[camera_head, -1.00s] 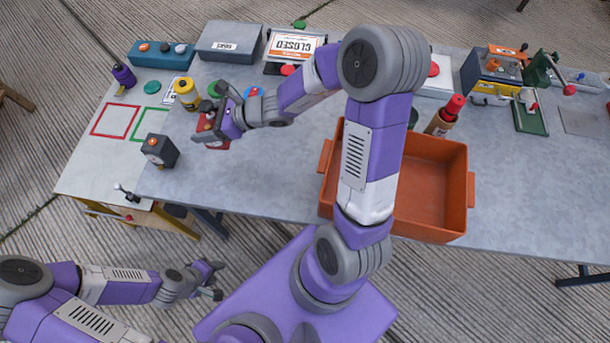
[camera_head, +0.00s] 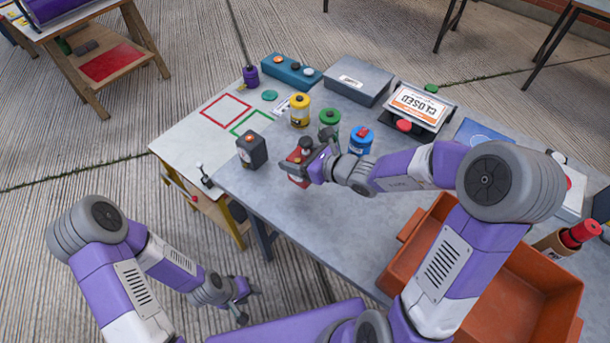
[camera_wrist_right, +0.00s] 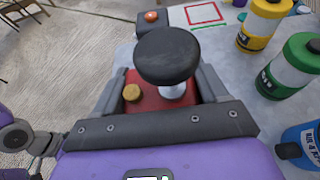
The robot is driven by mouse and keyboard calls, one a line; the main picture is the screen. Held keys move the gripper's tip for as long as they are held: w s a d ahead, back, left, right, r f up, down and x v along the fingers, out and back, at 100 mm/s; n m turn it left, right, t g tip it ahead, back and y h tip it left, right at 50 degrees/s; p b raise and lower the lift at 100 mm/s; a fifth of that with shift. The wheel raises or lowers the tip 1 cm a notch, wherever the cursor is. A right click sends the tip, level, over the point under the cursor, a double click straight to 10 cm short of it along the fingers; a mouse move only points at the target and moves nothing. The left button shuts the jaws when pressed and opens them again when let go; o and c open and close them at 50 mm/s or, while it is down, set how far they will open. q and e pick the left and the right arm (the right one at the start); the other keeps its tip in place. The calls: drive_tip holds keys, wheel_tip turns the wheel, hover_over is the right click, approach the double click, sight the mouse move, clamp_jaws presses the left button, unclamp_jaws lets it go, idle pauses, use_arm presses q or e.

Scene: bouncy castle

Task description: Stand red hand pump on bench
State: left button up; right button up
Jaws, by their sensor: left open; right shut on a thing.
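The red hand pump (camera_head: 296,170) is in the jaws of my right gripper (camera_head: 312,166), over the left part of the grey-topped bench (camera_head: 290,212). In the right wrist view its red body (camera_wrist_right: 150,98) sits between the two fingers, with a round black knob on a pale stem above and a brass cap beside it. The pump looks roughly upright. I cannot tell whether its base touches the bench top. My left gripper (camera_head: 243,300) is open and empty, low over the floor in front of the bench.
Yellow (camera_head: 300,111), green (camera_head: 329,122) and blue (camera_head: 360,141) canisters stand behind the pump. A dark box (camera_head: 252,150) stands to its left. A white panel with red (camera_head: 226,106) and green outlined squares adjoins the bench. An orange crate (camera_head: 398,262) is at right.

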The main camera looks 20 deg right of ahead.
drive_tip(key=shift+f+b, duration=1)
drive_tip(key=shift+f, duration=1.7)
drive_tip(key=shift+f, duration=0.1)
drive_tip(key=o, duration=1)
drive_tip(key=shift+f, duration=0.15)
drive_tip(key=o, duration=0.5)
drive_tip(key=shift+c, duration=0.2)
drive_tip(key=shift+r, duration=0.2)
drive_tip(key=shift+s+d+r, duration=0.2)
drive_tip(key=p+v, duration=0.4)
drive_tip(key=v, duration=0.7)
drive_tip(key=shift+s+d, duration=0.15)
drive_tip(key=shift+s, duration=0.05)
